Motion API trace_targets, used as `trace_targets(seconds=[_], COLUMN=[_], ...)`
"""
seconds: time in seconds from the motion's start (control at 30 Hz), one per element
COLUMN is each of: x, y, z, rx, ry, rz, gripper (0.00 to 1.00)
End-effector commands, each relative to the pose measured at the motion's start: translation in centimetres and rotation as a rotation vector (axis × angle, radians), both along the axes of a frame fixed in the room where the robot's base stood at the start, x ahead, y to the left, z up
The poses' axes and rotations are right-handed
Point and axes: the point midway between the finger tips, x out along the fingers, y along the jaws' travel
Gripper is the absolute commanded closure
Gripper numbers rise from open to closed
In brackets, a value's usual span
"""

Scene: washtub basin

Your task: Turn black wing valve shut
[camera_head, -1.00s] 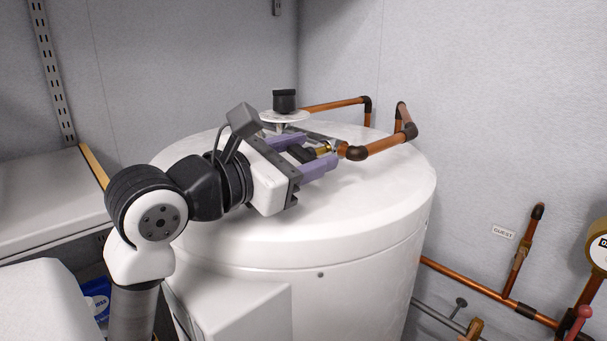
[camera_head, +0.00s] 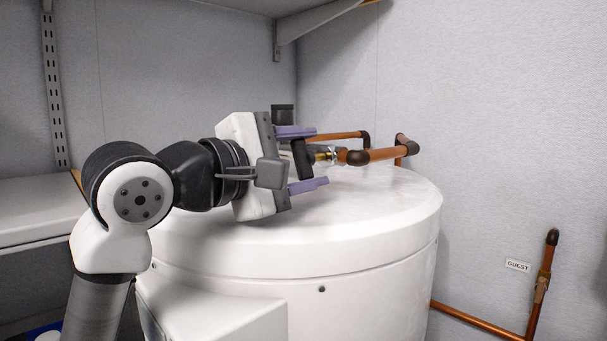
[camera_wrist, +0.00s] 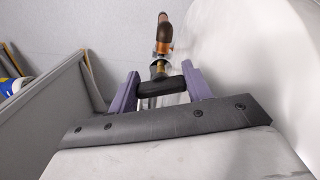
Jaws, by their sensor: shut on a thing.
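The black wing valve handle (camera_head: 302,158) sits on a brass valve body at the end of a copper pipe, above the white tank top. It stands nearly upright in the head view. My gripper (camera_head: 302,160) comes from the left, with one purple finger above the handle and one below it. It is shut on the handle. In the wrist view, the handle (camera_wrist: 157,98) lies across between the two fingers of my gripper (camera_wrist: 160,90), with the brass and copper fitting behind it.
The white round tank (camera_head: 360,232) fills the space below the gripper. Copper pipe (camera_head: 385,154) runs right from the valve and bends back. Grey shelving (camera_head: 30,215) is at left; the wall is behind.

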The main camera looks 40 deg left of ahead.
Motion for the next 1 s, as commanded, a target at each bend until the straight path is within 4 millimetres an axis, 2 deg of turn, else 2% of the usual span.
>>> trace_targets(seconds=[0.4,1.0], x=[-0.02,-0.02], y=[-0.06,-0.06], z=[-0.21,-0.16], rx=[0.280,0.368], ry=[-0.023,-0.029], rz=[0.000,0.000], gripper=[0.74,0.74])
